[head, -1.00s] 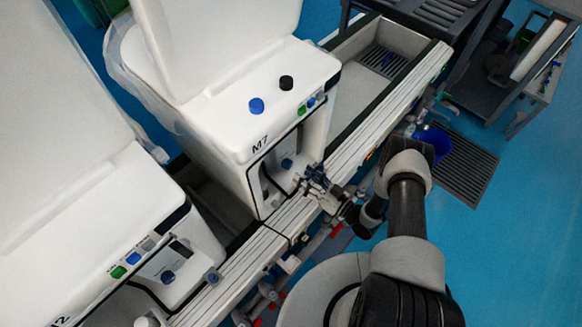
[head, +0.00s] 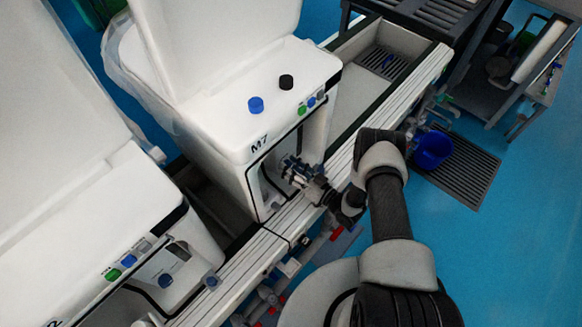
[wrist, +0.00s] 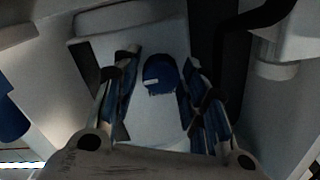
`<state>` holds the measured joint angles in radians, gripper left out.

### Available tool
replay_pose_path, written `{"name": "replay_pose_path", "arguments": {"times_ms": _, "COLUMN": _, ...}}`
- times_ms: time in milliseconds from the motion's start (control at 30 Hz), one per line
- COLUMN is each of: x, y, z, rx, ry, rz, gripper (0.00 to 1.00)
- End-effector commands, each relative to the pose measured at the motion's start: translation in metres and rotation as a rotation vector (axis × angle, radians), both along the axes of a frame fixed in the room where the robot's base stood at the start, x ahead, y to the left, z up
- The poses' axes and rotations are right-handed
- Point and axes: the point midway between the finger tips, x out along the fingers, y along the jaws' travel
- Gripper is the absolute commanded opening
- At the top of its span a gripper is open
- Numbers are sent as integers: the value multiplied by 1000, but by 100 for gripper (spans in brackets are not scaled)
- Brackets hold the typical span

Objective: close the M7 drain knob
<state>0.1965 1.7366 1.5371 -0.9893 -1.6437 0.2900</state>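The M7 unit (head: 228,112) is the white box in the middle of the head view, with its label on the front edge. Its drain knob, a round dark blue knob (wrist: 160,76) with a small pale mark, shows in the wrist view inside the recessed front bay. My gripper (wrist: 158,95) is open, with one blue-padded finger on each side of the knob. Gaps show between the fingers and the knob, so I see no contact. In the head view my gripper (head: 290,165) reaches into the bay and hides the knob.
A blue cap (head: 256,105) and a black cap (head: 286,82) are on top of M7. Green, blue and grey buttons (head: 311,102) line its front edge. Another white unit (head: 110,230) stands at left. A pale rail (head: 265,245) runs below the bay. Bay walls are close around my gripper.

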Motion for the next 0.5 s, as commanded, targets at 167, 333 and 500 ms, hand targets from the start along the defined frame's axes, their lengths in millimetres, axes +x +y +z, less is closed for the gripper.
{"name": "replay_pose_path", "arguments": {"times_ms": 167, "x": 0, "y": 0, "z": 0, "rx": 0, "ry": 0, "rz": 0, "gripper": 25}}
{"name": "replay_pose_path", "arguments": {"times_ms": 333, "x": 0, "y": 0, "z": 0, "rx": 0, "ry": 0, "rz": 0, "gripper": 14}}
{"name": "replay_pose_path", "arguments": {"times_ms": 500, "x": 0, "y": 0, "z": 0, "rx": 0, "ry": 0, "rz": 0, "gripper": 7}}
